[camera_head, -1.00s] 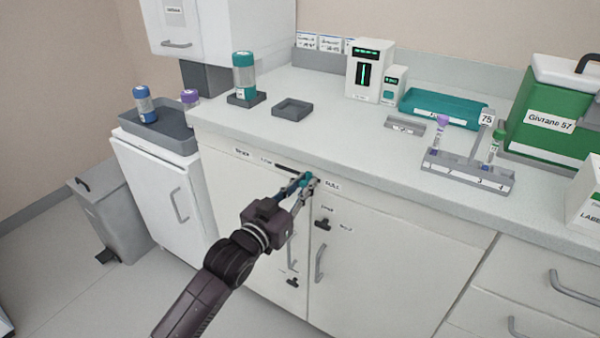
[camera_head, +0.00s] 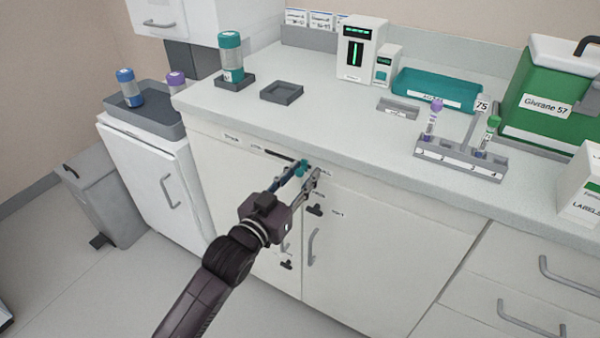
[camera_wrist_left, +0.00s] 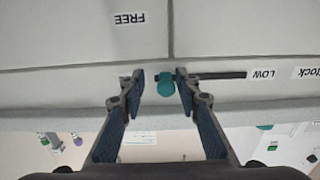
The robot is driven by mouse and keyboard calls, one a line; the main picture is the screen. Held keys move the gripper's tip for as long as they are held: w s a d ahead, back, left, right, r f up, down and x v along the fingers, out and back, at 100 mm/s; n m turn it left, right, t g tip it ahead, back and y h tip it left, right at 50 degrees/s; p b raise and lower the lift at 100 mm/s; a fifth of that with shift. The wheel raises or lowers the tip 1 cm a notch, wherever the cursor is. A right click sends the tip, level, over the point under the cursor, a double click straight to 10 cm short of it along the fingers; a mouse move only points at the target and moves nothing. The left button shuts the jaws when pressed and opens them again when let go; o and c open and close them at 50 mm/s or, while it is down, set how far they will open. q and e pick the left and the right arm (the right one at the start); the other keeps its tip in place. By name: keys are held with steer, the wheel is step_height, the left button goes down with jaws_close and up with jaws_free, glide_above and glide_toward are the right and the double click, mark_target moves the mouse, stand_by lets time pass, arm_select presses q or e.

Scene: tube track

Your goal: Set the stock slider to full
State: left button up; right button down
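The stock slider's teal knob (camera_head: 303,166) sits at the right end of its dark slot (camera_head: 279,154) on the cabinet's upper front panel. In the left wrist view, which is upside down, the teal knob (camera_wrist_left: 166,87) stands between the two fingers, and the slot (camera_wrist_left: 222,76) runs from it towards the LOW label (camera_wrist_left: 263,75). My left gripper (camera_head: 305,175) is open around the knob, with a clear gap on one side and the other finger close beside it. The label at the slot's right end is mostly hidden by a finger. My right gripper is out of view.
Below the slider are a dark knob (camera_head: 315,210) and a door handle (camera_head: 311,246). The counter edge lies just above the panel. On the counter stand a tube rack (camera_head: 460,158), a teal tray (camera_head: 437,90) and a small grey tray (camera_head: 281,91).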

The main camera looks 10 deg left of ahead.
arm_select(q)
steer(key=shift+a+r, duration=0.1)
steer(key=shift+r, duration=0.05)
steer(key=shift+s, duration=0.1)
steer(key=v, duration=1.1)
steer(key=shift+s, duration=0.35)
steer(key=shift+a, duration=0.1)
